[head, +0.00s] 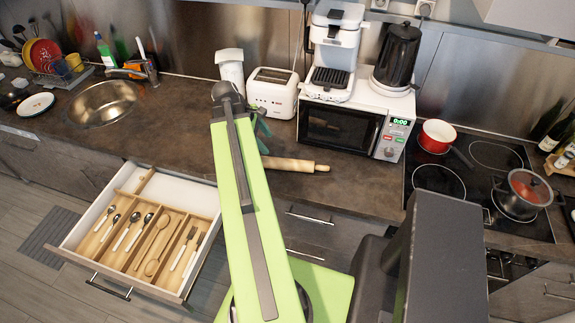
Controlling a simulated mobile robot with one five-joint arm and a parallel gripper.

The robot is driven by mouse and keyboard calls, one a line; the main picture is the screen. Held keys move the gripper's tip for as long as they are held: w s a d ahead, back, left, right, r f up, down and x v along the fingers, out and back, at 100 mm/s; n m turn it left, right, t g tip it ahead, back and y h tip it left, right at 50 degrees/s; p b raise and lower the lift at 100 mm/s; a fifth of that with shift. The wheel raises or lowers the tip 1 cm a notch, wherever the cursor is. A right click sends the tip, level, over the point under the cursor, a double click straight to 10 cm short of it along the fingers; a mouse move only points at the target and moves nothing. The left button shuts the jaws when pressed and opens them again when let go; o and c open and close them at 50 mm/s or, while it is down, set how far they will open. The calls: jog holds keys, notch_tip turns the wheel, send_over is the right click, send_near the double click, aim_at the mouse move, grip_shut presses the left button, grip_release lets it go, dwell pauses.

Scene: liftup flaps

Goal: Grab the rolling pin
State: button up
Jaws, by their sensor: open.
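The wooden rolling pin (290,164) lies on the dark countertop, below the toaster and near the front edge. Its right handle shows, and its left part is hidden behind my green arm. My gripper (263,132) is mostly hidden behind the arm. Only a dark greenish part of it shows, just right of the arm and above the rolling pin in the picture. It is open, and I see nothing held in it. I cannot tell its height over the counter.
An open drawer (107,279) with cutlery juts out at lower left. The toaster (272,92) and microwave (357,123) stand behind the rolling pin. A red pan (437,135) and a pot (522,192) are on the stove at right. Counter left of my arm is clear.

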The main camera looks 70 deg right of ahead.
aim_at(284, 161)
jog(key=b+x, duration=0.9)
jog(key=x, duration=0.2)
jog(key=shift+f, duration=0.15)
jog(key=b+x, duration=0.4)
jog(key=x, duration=0.1)
jog(key=shift+s+d+b, duration=0.15)
jog(key=shift+d+b, duration=0.05)
jog(key=shift+b, duration=0.15)
jog(key=shift+r, duration=0.2)
grip_shut()
